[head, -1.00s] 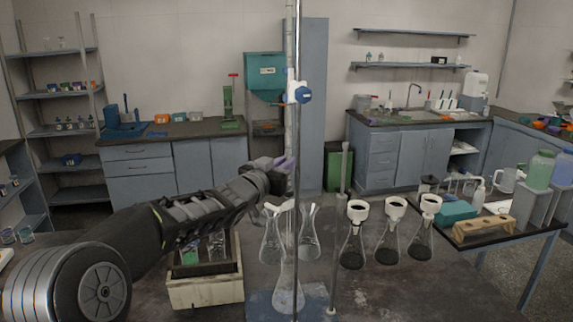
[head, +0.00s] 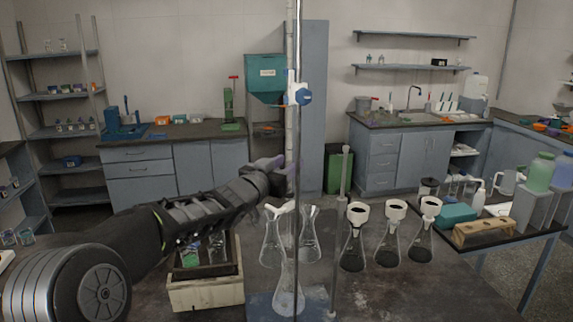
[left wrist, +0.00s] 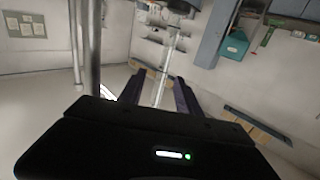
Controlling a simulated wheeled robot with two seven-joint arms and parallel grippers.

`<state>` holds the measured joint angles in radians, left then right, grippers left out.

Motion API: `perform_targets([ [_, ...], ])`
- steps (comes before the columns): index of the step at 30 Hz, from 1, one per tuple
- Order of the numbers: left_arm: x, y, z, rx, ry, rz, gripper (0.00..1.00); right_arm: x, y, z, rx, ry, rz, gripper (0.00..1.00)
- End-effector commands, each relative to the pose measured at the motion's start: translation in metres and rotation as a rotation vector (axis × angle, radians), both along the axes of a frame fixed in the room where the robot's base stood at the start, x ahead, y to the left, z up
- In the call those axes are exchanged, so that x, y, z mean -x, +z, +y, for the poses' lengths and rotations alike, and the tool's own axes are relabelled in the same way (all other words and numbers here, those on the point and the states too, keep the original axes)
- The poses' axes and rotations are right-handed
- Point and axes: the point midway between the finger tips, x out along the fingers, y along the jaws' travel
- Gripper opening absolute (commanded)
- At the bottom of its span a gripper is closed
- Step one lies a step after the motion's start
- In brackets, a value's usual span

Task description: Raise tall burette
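The tall burette (head: 289,125) is a thin, clear upright tube in the head view, beside a metal stand rod (head: 298,215). A blue and white clamp (head: 300,93) sits high on it. My left gripper (head: 288,165) is at the burette's lower part, below the clamp. In the left wrist view, the fingers of my left gripper (left wrist: 160,92) are apart, with the pale burette tube (left wrist: 166,68) running between them and gaps on both sides. Whether a finger touches it I cannot tell. My right gripper is in neither view.
A clear flask (head: 288,295) stands under the burette on a blue-grey base (head: 258,306). Other flasks, including several with dark contents (head: 354,250), stand close by to the right. A wooden box (head: 205,293) lies below my left arm. Another rod (head: 344,190) stands to the right.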

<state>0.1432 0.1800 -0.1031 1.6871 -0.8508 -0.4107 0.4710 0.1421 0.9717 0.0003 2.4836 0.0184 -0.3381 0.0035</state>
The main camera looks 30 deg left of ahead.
Motion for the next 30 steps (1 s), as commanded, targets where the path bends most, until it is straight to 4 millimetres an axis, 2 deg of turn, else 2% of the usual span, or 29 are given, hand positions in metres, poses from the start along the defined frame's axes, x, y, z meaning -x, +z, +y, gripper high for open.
perform_targets([
  [8,0.008,-0.001,0.001,0.000,0.001,0.000,0.40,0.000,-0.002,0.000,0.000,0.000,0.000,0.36],
  [21,0.058,-0.001,0.004,0.001,0.001,0.001,0.40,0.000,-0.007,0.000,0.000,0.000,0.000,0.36],
  [30,0.060,-0.001,0.004,0.000,0.000,0.001,0.40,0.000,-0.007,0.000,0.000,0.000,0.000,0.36],
])
